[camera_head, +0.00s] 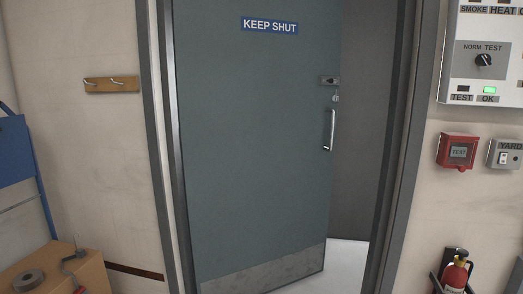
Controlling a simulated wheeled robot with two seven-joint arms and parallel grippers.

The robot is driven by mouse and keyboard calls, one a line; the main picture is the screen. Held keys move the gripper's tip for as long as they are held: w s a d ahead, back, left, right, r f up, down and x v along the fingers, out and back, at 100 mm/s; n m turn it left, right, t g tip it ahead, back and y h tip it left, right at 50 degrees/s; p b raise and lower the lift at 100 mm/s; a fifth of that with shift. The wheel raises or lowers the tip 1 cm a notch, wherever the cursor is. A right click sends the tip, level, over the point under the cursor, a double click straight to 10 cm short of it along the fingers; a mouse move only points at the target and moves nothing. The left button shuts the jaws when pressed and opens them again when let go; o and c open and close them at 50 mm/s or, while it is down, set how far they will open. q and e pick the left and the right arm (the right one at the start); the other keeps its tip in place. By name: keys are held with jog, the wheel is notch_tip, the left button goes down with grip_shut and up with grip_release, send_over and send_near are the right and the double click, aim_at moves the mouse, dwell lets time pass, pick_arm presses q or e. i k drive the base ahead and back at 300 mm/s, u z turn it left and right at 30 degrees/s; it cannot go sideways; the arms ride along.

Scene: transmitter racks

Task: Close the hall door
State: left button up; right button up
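The hall door (250,130) is a grey-green door with a blue "KEEP SHUT" sign (270,26) and a metal kick plate at its bottom. It stands partly open, with its left edge at the frame's left side and its right edge apart from the right jamb. A dark gap and pale floor show through the opening. A silver pull handle (329,130) and a lock (330,81) with a key hanging from it are near the door's right edge. Neither of my grippers is in view.
Right of the door frame (404,150) are an alarm panel (483,52), a red call box (457,151), a yard switch (505,155) and a fire extinguisher (455,272). At left are wall hooks (111,84), a blue rack (14,150) and a wooden box (93,272) with a tape roll.

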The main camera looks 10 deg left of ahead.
aim_at(257, 113)
jog(key=u, duration=0.15)
jog(key=i, duration=1.25)
jog(key=u, duration=0.1)
